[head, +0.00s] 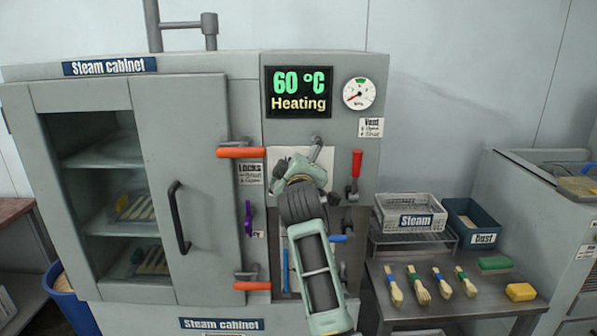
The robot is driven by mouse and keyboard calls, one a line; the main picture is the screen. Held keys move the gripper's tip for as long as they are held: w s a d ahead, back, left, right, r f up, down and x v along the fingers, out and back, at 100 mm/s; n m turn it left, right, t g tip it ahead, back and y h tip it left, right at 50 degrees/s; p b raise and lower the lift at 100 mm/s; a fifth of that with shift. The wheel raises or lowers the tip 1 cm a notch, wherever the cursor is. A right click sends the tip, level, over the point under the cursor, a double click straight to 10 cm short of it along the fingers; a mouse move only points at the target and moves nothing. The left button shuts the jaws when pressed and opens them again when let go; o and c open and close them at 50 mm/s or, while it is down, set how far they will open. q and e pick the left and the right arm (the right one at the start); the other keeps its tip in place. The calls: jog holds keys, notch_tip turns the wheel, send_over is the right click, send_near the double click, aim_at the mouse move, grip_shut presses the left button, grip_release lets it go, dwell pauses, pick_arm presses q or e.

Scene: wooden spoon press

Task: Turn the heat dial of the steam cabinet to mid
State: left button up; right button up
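The grey steam cabinet (195,88) fills the left and middle of the head view. Its display (298,92) reads "60 °C Heating". One arm of mine, apparently the right, reaches up from the bottom just right of centre. Its gripper (299,168) is at the white plate (283,155) on the control panel, below the display. The gripper covers most of this plate, and I cannot make out the heat dial or its setting. The fingers are too hidden to tell open from shut, or whether they touch anything. My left gripper is not in view.
Orange lock handles (241,153) (253,286) jut out left of the gripper; a red lever (356,164) stands right of it. A pressure gauge (359,93) sits above. The cabinet door (187,130) looks shut. A side table holds a Steam crate (410,206), Dust bin (470,222) and several brushes (419,287).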

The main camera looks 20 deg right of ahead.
jog(key=shift+s+r, duration=0.1)
jog(key=shift+r, duration=0.55)
jog(key=shift+s+a+r, duration=0.1)
jog(key=shift+s+r, duration=0.2)
jog(key=shift+s, duration=0.1)
jog(key=c, duration=0.3)
jog(key=shift+s+a+f, duration=0.1)
jog(key=shift+s+a, duration=0.25)
jog(key=shift+s, duration=0.05)
jog(key=c, duration=0.3)
jog(key=shift+s+a+f+p, duration=0.1)
jog(key=shift+s+f+p, duration=0.15)
jog(key=shift+p, duration=0.1)
jog(key=shift+c, duration=1.1)
jog(key=shift+v, duration=0.8)
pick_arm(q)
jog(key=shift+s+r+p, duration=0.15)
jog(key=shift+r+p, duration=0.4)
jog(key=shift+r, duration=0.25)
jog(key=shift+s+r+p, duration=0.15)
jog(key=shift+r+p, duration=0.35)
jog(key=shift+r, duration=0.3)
pick_arm(e)
jog(key=shift+d+v, duration=0.15)
jog(key=shift+v, duration=1.55)
jog(key=shift+d+v, duration=0.1)
jog(key=shift+v, duration=1.65)
